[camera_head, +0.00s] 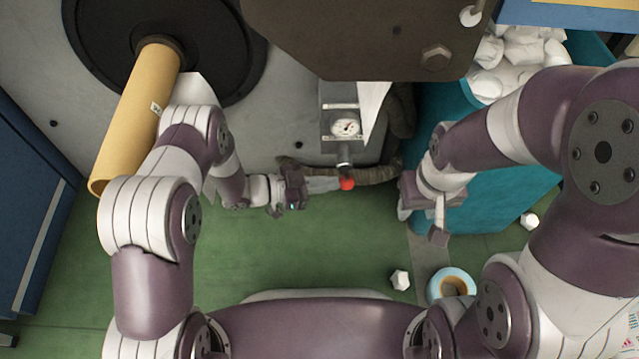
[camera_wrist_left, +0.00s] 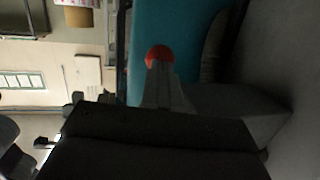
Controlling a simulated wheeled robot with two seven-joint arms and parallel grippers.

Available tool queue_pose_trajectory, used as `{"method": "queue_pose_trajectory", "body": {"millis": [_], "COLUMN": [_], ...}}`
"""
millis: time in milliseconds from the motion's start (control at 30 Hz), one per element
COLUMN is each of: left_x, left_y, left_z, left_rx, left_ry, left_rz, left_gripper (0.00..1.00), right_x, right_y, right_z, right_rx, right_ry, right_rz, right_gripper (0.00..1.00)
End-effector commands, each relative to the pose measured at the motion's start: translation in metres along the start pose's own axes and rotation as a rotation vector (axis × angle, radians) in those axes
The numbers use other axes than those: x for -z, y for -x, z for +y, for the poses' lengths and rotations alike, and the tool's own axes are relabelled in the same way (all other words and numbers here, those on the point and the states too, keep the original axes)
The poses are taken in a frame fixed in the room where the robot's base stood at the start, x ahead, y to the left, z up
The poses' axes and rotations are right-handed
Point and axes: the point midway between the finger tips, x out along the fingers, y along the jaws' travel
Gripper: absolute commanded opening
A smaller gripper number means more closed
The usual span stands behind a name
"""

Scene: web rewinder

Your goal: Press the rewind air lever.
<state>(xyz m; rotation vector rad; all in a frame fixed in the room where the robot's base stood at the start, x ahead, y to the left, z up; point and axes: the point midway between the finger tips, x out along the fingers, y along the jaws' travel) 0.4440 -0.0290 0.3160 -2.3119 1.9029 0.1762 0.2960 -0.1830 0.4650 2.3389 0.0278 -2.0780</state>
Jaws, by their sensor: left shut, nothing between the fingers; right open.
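The rewind air lever shows as a red ball knob (camera_head: 347,184) below a grey box with a round gauge (camera_head: 345,127). My left gripper (camera_head: 334,184) is shut and empty, its fingertips pointing right at the knob's left side. In the left wrist view the red knob (camera_wrist_left: 158,54) appears just beyond the tips of the closed fingers (camera_wrist_left: 160,82). I cannot tell whether they touch it. Most of the lever's arm is hidden. My right gripper (camera_head: 438,222) is open and empty, right of the knob, beside the teal bin.
A teal bin (camera_head: 490,205) with crumpled white paper (camera_head: 520,50) stands at the right. A yellow roll (camera_head: 135,120) sticks out at the left. A dark hose (camera_head: 375,173) runs behind the knob. A blue tape roll (camera_head: 451,284) and white scraps lie on the green floor.

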Motion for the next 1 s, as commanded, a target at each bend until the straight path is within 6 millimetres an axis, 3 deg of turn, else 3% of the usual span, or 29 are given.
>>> {"method": "queue_pose_trajectory", "body": {"millis": [200, 1000], "left_x": [-0.005, -0.003], "left_y": [-0.014, -0.035], "left_z": [0.003, 0.007], "left_rx": [-0.002, -0.003], "left_ry": [0.031, 0.030], "left_rz": [0.162, 0.153], "left_gripper": [0.00, 0.00], "right_x": [-0.001, -0.001], "right_y": [-0.011, -0.007], "right_z": [0.000, 0.000], "right_rx": [0.000, 0.000], "right_ry": [0.000, 0.000], "right_rz": [0.000, 0.000], "right_gripper": [0.43, 0.43]}}
